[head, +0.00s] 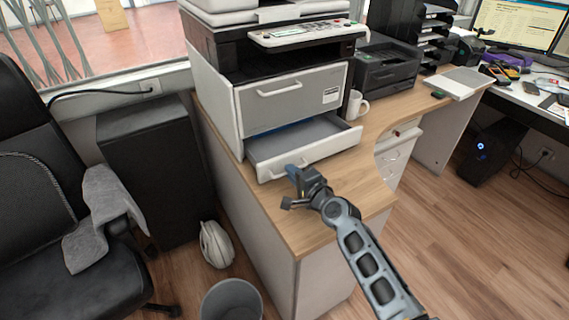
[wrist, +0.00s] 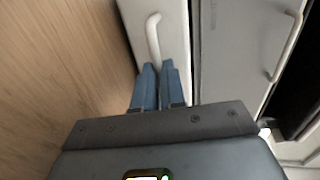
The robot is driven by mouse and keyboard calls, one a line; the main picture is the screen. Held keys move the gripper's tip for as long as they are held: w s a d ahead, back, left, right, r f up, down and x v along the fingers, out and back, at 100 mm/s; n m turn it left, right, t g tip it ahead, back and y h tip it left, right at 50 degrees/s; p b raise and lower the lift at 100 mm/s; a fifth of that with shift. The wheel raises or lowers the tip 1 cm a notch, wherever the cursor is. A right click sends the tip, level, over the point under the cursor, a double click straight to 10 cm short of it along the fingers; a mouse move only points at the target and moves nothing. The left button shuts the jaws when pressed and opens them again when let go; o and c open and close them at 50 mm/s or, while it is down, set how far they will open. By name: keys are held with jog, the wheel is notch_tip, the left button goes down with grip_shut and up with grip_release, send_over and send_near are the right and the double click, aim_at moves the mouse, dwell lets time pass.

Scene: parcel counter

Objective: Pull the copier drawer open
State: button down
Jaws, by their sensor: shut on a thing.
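The copier (head: 222,92) stands on the wooden desk. Its lower drawer (head: 325,146) is pulled out, and the inside of the tray shows. My gripper (head: 291,170) is at the drawer's front, with blue fingers shut on the white drawer handle (wrist: 153,36). In the wrist view, my gripper (wrist: 157,66) has its fingertips close together at one end of that handle. The part of the handle between the fingers is hidden. The upper drawer (head: 300,100) is closed and has its own handle.
A white mug (head: 355,104) and a black printer (head: 387,64) stand on the desk right of the copier. The desk top (head: 370,189) in front of the drawer is bare. A bin (head: 232,300) and an office chair (head: 50,185) are on the floor at the left.

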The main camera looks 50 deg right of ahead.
jog(key=f+v, duration=0.1)
jog(key=v, duration=0.3)
jog(key=b+v, duration=0.1)
jog(key=v, duration=0.3)
jog(key=f+v, duration=0.1)
jog(key=v, duration=0.3)
jog(key=shift+s+a+f+b, duration=0.2)
jog(key=shift+s+f+b, duration=0.15)
jog(key=shift+s, duration=0.2)
jog(key=c, duration=1.2)
grip_release()
jog(key=shift+r, duration=0.1)
jog(key=b+v, duration=0.1)
jog(key=v, duration=0.6)
jog(key=shift+s+a, duration=0.15)
jog(key=shift+s, duration=0.2)
